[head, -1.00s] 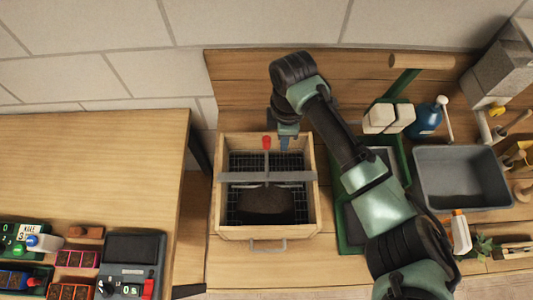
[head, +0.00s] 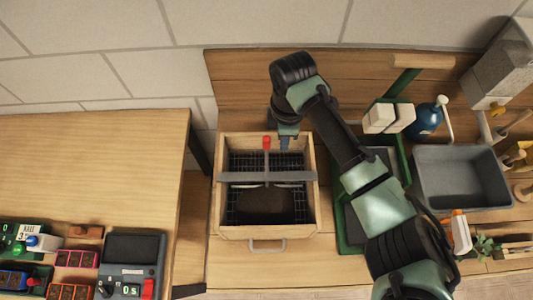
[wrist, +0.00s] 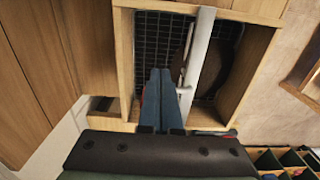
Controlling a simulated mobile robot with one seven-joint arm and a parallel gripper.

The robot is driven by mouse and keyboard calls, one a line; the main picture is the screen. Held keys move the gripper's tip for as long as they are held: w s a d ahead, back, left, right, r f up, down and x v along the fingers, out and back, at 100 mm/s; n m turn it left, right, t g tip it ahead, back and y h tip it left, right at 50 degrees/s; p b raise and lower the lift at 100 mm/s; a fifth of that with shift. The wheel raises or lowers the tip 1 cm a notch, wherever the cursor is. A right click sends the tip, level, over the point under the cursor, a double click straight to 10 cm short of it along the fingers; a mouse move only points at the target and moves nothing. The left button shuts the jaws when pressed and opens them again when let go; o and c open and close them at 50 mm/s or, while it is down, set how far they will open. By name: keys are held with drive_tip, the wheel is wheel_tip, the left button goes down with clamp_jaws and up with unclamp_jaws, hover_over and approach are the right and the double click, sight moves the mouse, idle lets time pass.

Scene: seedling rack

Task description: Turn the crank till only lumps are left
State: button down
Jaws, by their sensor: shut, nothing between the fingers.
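The wooden sieve box (head: 222,200) has a wire mesh floor and a grey crossbar (head: 300,177) across its middle. The crank's red knob (head: 266,142) stands near the box's far wall. A mound of dark soil (head: 265,203) lies on the mesh under and in front of the bar. My gripper (head: 287,143) is shut and empty, close to the right of the knob at the far wall. In the wrist view my gripper's fingers (wrist: 160,73) point over the mesh beside the crossbar (wrist: 200,45). They largely hide the knob there. Soil (wrist: 217,58) shows past the bar.
A grey tub (head: 460,205) and a blue bottle (head: 427,120) stand to the right. A green tray (head: 345,235) lies partly under my arm. A side table (head: 90,160) on the left holds a scale (head: 133,262) and seedling pots. A handle (head: 268,247) projects from the box front.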

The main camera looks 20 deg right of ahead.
drive_tip(key=shift+f+b, duration=0.95)
drive_tip(key=shift+f, duration=0.75)
drive_tip(key=shift+w+a, duration=0.1)
drive_tip(key=shift+w, duration=0.05)
